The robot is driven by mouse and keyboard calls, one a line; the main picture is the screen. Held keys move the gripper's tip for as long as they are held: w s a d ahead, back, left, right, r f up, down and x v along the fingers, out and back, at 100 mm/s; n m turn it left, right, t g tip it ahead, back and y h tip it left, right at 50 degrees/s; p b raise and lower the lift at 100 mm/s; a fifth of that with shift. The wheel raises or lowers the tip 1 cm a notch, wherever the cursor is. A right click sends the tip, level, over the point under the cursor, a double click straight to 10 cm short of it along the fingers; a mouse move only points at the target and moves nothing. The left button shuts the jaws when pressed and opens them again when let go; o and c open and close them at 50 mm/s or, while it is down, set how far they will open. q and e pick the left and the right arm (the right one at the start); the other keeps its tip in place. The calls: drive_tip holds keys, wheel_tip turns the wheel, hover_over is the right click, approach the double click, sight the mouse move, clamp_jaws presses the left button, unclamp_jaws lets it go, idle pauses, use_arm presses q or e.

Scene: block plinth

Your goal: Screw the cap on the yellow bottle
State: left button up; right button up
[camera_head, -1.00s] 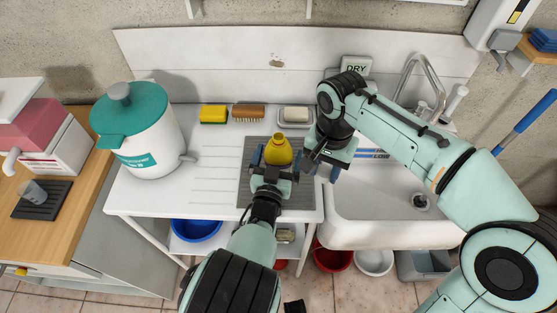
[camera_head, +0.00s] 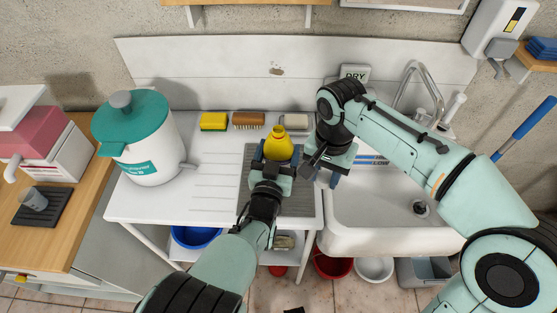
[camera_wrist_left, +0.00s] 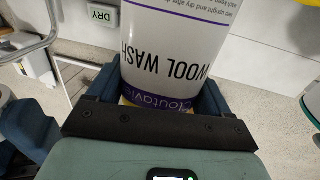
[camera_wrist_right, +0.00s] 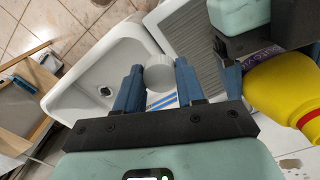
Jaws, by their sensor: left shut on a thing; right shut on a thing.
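The yellow bottle (camera_head: 279,145) is held by my left gripper (camera_head: 277,154) over the grey ribbed drain area. Its open neck points up in the head view. Its "WOOL WASH" label fills the left wrist view (camera_wrist_left: 180,45), between the blue fingers. My right gripper (camera_head: 323,174) is just right of the bottle, over the basin's left edge. In the right wrist view, it is shut on a whitish round cap (camera_wrist_right: 159,72). There the bottle (camera_wrist_right: 288,95) lies to the right, apart from the cap. The cap is hidden in the head view.
A teal-lidded white dispenser (camera_head: 147,135) stands at left on the counter. A sponge (camera_head: 213,121), a brush (camera_head: 249,120) and a soap dish (camera_head: 296,122) line the back. The sink (camera_head: 390,215) and faucet (camera_head: 424,75) are at right. The counter's left middle is clear.

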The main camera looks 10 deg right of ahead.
sight(278, 129)
use_arm(q)
wheel_tip(278, 129, up, 15)
drive_tip(key=shift+f+p, duration=0.1)
drive_tip(key=shift+p, duration=0.95)
use_arm(e)
drive_tip(key=r, duration=0.3)
drive_tip(key=shift+w, duration=0.35)
use_arm(q)
drive_tip(key=o, duration=0.5)
drive_tip(key=c, duration=0.8)
use_arm(e)
drive_tip(key=shift+s, duration=0.1)
